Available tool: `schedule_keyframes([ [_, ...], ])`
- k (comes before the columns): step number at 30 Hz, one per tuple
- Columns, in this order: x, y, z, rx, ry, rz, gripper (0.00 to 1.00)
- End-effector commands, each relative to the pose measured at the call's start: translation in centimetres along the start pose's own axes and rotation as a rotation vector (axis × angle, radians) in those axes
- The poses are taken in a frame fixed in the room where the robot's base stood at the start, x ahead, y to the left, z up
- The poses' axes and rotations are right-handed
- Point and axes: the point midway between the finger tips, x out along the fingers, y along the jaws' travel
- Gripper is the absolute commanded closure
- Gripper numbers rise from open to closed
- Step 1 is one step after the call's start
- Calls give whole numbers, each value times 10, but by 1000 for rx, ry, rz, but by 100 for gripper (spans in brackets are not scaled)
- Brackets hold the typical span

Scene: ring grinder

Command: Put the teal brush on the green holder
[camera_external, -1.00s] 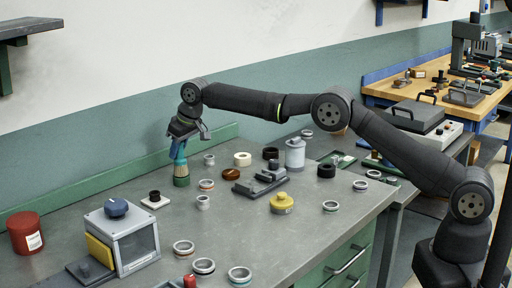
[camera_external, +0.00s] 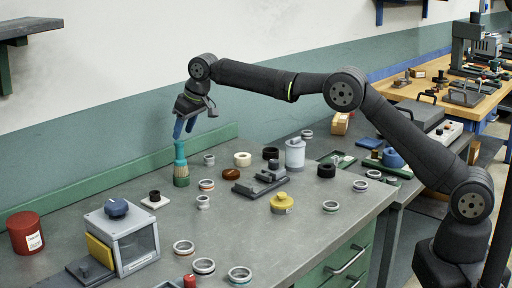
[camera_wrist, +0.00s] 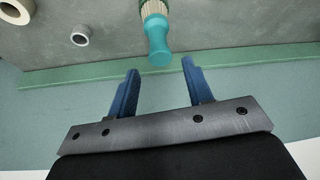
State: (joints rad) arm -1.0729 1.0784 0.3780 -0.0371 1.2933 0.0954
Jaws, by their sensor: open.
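The teal brush (camera_external: 180,153) stands upright near the back edge of the bench, with its pale bristles pointing down. A dark green round piece (camera_external: 181,182), which looks like the green holder, is directly under the bristles. How the bristles sit on it is too small to tell. My gripper (camera_external: 183,131) is open and empty just above the brush's handle, with its blue fingers pointing down. In the wrist view, the teal handle end (camera_wrist: 158,50) lies just beyond my gripper (camera_wrist: 160,67), between the lines of the two fingers and apart from them. The green piece is not seen there.
A white square base with a black knob (camera_external: 154,200) stands left of the brush. Several rings, including a grey ring (camera_external: 209,159), stand to its right. A green ledge (camera_external: 130,180) runs along the bench's back edge. The space above the bench is clear.

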Motion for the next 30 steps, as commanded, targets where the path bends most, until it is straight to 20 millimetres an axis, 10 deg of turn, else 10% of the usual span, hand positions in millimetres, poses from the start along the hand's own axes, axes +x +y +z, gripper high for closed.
schedule_keyframes([
  [12,-42,0,0,0,-1,0,54],
  [30,-3,0,1,0,-4,0,54],
])
